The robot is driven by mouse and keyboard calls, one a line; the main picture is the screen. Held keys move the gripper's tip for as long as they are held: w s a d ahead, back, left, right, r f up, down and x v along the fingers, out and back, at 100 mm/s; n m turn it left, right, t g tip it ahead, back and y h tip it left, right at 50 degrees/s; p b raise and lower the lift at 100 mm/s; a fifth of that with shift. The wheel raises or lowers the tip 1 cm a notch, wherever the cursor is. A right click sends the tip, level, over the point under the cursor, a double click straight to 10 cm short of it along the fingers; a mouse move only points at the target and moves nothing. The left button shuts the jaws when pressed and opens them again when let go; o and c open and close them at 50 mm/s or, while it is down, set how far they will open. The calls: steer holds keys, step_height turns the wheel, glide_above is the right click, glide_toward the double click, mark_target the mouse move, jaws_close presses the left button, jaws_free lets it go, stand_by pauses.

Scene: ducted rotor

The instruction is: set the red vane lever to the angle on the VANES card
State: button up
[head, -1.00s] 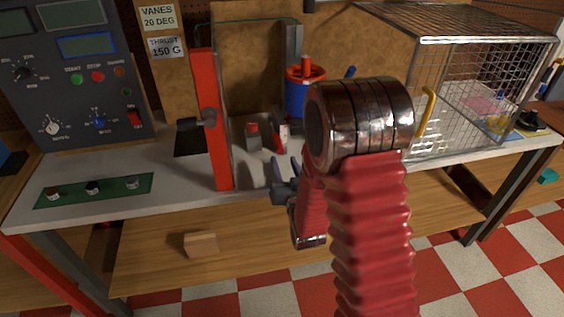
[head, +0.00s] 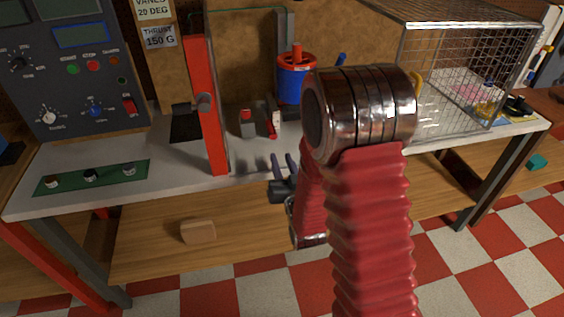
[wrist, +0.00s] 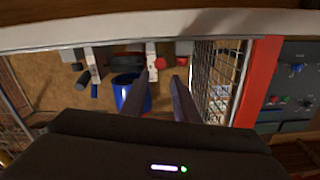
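The VANES card (head: 153,9) reads 20 DEG and is cut by the top edge of the head view. A small red lever (head: 271,121) beside a white plate stands on the bench, and it also shows in the wrist view (wrist: 160,63). It seems to be the vane lever; its angle is too small to read. Left of it is a grey block with a red top (head: 247,122), at the right in the wrist view (wrist: 181,60). My gripper (head: 285,164) is open and empty at the bench's front edge, short of both. Its fingers (wrist: 160,95) point at them.
A tall red post (head: 206,105) stands left of the lever. A blue cylinder with a red top (head: 293,82) stands behind it. A wire cage (head: 470,75) is at the right. A control panel (head: 70,65) and green knob strip (head: 110,174) are at the left.

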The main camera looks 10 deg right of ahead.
steer(key=shift+w+r, duration=0.15)
steer(key=shift+r, duration=0.45)
steer(key=shift+c, duration=1.4)
steer(key=shift+r+g, duration=0.7)
steer(key=shift+r, duration=0.1)
steer(key=c, duration=0.3)
steer(key=s+r+g, duration=0.1)
steer(key=r, duration=0.1)
steer(key=s+r+g, duration=0.1)
steer(key=s, duration=0.1)
steer(key=shift+a+r+n+g, duration=0.1)
steer(key=shift+r+n+g, duration=0.3)
jaws_close()
steer(key=s+r+g, duration=0.3)
steer(key=s+g, duration=0.1)
steer(key=s, duration=1)
steer(key=s+r+n+g, duration=0.1)
steer(key=s+r+g, duration=0.3)
steer(key=s, duration=1)
steer(key=shift+s+a+r, duration=0.15)
steer(key=shift+s+r, duration=0.05)
steer(key=shift+s, duration=0.1)
steer(key=shift+s, duration=0.1)
